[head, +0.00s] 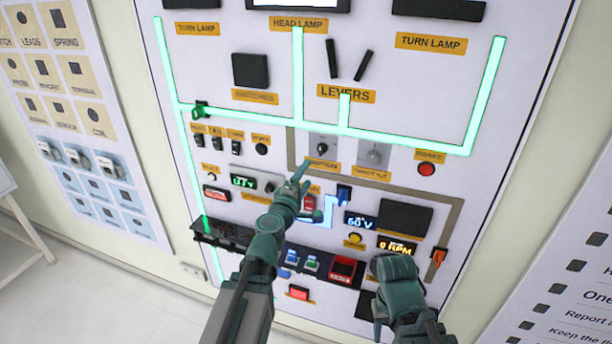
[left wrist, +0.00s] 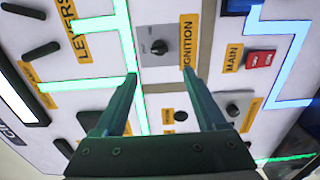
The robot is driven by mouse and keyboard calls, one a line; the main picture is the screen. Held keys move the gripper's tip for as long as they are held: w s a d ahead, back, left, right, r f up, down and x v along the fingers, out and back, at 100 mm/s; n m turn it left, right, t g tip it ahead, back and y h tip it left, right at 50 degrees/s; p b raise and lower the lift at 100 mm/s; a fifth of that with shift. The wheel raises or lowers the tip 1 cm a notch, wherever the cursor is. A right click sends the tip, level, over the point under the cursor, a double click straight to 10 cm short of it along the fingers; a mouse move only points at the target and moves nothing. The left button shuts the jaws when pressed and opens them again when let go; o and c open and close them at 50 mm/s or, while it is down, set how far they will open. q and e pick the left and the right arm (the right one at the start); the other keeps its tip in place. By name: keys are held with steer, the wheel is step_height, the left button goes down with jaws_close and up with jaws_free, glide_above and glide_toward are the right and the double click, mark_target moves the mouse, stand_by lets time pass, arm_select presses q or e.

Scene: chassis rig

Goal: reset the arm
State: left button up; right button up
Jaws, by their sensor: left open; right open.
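My left arm (head: 262,245) reaches up in front of the panel. My left gripper (head: 300,178) is just below the ignition knob (head: 322,148). In the left wrist view the gripper (left wrist: 157,75) is open, its two fingers apart with nothing between them. The ignition knob (left wrist: 158,47) shows beyond the fingertips; I cannot tell whether they touch the panel. My right gripper (head: 392,272) is at the lower right, in front of the panel's lower part. Its fingers are hard to make out, and I see nothing held.
The white panel (head: 400,110) carries glowing green lines, a throttle knob (head: 373,154), a red brake button (head: 426,169) and a red main switch (head: 309,203). A dark shelf (head: 222,235) juts out below. Posters flank the panel. Clear floor (head: 90,300) shows at lower left.

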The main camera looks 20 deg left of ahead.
arm_select(q)
steer(key=s+d+f+m+g+h+b, duration=0.45)
steer(key=d+f+m, duration=0.35)
steer(key=d+f, duration=0.25)
steer(key=s+d+f+m+g+h+b, duration=0.3)
steer(key=s+d+f+m+g, duration=0.3)
steer(key=d+f, duration=0.45)
steer(key=s+d+f+m+g+y+b, duration=0.2)
steer(key=s+f+m+g+y+b, duration=0.15)
steer(key=s+f+m, duration=0.35)
steer(key=s+a+f+g+y+b, duration=0.3)
steer(key=s+a+f+g+y, duration=0.1)
steer(key=s+a+f+y, duration=0.2)
steer(key=shift+s+a+f, duration=0.35)
steer(key=shift+s+f, duration=0.55)
steer(key=shift+s, duration=0.2)
